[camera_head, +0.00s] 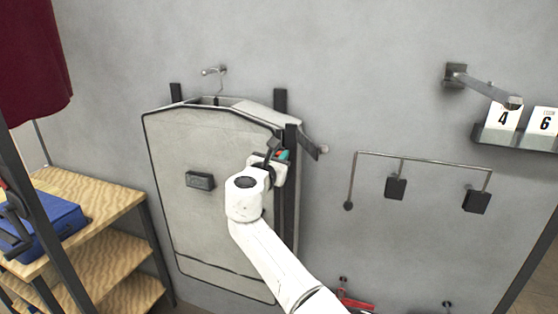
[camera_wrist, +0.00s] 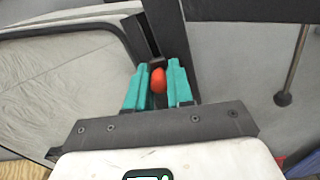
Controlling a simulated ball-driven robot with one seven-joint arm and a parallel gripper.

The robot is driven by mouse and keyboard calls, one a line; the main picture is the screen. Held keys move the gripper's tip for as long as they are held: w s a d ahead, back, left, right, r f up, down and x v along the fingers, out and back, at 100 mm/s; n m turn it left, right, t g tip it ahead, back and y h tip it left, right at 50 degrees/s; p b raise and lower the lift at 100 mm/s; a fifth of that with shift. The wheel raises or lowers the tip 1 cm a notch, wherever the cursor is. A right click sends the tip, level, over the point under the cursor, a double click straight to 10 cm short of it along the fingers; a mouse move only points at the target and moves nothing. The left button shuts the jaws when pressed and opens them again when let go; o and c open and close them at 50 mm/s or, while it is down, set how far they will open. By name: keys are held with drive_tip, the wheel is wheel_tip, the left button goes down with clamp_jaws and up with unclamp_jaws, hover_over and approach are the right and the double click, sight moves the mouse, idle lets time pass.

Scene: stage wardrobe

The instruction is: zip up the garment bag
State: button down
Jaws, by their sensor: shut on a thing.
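The garment bag (camera_head: 185,145) hangs against the wall, a pale grey panel with dark edging and a dark label-like block (camera_head: 200,181) on its front. Its pale face also shows at the left of the wrist view (camera_wrist: 60,85). My gripper (camera_head: 279,154) is at the bag's upper right edge, beside a dark upright strip (camera_head: 290,140). In the wrist view, the teal fingertips are shut on an orange-red zip pull (camera_wrist: 158,79), in front of a dark vertical strip. My arm hides part of the bag's lower right side.
A wooden shelf unit (camera_head: 95,205) with a blue case (camera_head: 50,225) stands at left, below a dark red garment (camera_head: 30,60). At right are a wall rail (camera_head: 425,158) with dark blocks, a bracket (camera_head: 480,85) and a number-card ledge (camera_head: 520,138). A red-handled item (camera_head: 355,303) is low down.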

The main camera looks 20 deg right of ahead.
drive_tip(key=shift+a+r, duration=0.1)
drive_tip(key=shift+r, duration=0.2)
drive_tip(key=c, duration=1.3)
unclamp_jaws()
drive_tip(key=shift+o, duration=1.3)
drive_tip(key=shift+f, duration=0.15)
drive_tip(key=b+v, duration=0.1)
drive_tip(key=v, duration=0.9)
drive_tip(key=shift+s+a, duration=0.2)
drive_tip(key=shift+s, duration=0.1)
